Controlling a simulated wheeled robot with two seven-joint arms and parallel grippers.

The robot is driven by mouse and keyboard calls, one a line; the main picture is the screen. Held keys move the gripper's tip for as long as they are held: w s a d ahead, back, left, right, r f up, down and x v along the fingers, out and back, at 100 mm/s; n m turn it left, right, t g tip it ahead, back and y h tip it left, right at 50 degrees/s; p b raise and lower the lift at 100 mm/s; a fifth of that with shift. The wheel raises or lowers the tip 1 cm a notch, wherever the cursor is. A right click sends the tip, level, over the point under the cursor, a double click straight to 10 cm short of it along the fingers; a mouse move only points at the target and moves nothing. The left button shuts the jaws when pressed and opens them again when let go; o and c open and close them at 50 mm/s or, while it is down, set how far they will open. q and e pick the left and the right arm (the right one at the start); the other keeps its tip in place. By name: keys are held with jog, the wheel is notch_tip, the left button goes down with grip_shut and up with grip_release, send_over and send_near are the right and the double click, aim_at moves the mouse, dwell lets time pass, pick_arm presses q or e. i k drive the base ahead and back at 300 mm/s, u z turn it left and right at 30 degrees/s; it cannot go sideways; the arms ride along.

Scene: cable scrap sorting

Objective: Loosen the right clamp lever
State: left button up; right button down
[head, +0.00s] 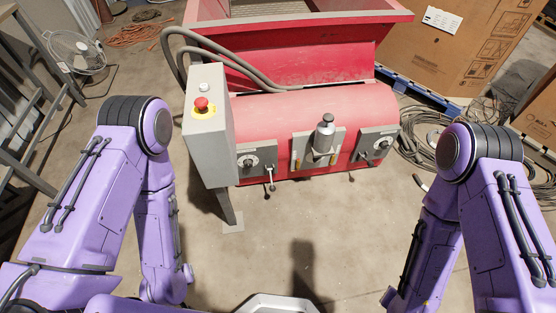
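A red machine (285,120) stands in front of me in the head view. Its right grey clamp plate (377,142) sits at the right end of the red front, with a small round fitting and a short lever (364,155) on it. The left clamp plate (261,157) has a similar fitting and a lever (270,180) hanging down with a dark knob. The right lever's exact angle is too small to tell. Both my purple arms are bent down at the sides, apart from the machine. Neither gripper shows.
A grey control box (208,120) with a red emergency button (201,104) stands left of the clamps. Coiled cables (425,140) and a large carton (455,50) are at the right. The floor before the machine is clear.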

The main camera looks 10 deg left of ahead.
aim_at(371, 163)
jog(key=z, duration=0.05)
jog(key=k, duration=0.65)
jog(key=z, duration=0.6)
jog(key=i, duration=1.85)
jog(key=u, duration=0.5)
